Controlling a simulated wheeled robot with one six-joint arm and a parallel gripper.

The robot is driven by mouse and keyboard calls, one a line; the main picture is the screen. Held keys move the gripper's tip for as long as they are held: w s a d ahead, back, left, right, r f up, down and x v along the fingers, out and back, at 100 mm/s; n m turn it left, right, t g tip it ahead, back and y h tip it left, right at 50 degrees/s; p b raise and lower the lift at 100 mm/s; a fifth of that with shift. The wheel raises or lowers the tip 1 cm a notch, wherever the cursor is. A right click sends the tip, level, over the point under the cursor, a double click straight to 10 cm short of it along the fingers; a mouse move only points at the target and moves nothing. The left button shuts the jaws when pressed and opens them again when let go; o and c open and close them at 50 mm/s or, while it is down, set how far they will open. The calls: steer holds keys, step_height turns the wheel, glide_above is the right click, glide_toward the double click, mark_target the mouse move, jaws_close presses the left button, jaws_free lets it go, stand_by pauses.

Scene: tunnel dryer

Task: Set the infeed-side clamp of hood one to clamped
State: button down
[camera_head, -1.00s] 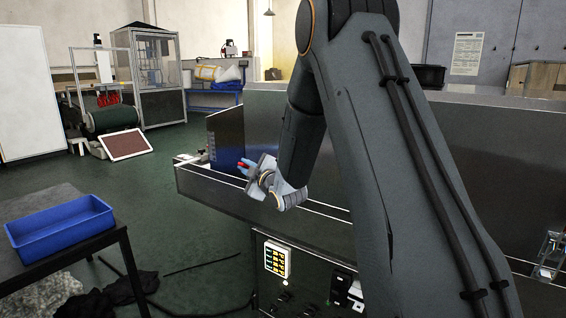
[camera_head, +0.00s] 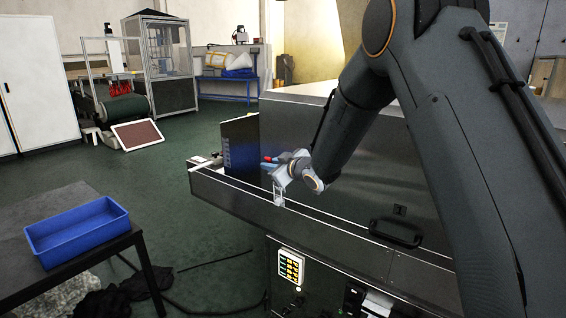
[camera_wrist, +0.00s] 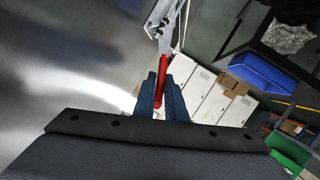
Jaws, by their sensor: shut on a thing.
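The clamp has a red lever (camera_wrist: 166,72) and a pale metal bracket (camera_wrist: 165,20). My gripper (camera_wrist: 160,100) is shut on the red lever, which runs between its dark blue fingers in the wrist view. In the head view my gripper (camera_head: 270,164) is at the left end of the hood (camera_head: 350,160), with a bit of red (camera_head: 267,159) at its fingertips. The clamp's metal part (camera_head: 279,194) shows just below it, at the long steel edge. My wrist hides part of the clamp, so I cannot tell how its hook sits.
A black handle (camera_head: 396,232) sits on the hood's front. A lit button panel (camera_head: 291,266) is below the steel edge. A dark table (camera_head: 75,268) with a blue tray (camera_head: 78,232) stands at the left.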

stand_by(0.4)
steer(key=c, duration=1.8)
jaws_free()
steer(key=shift+a, duration=0.15)
steer(key=shift+s+d, duration=0.1)
steer(key=shift+d, duration=0.2)
steer(key=v, duration=0.7)
steer(key=shift+b, duration=0.35)
steer(key=shift+s+r, duration=0.1)
steer(key=shift+s, duration=0.05)
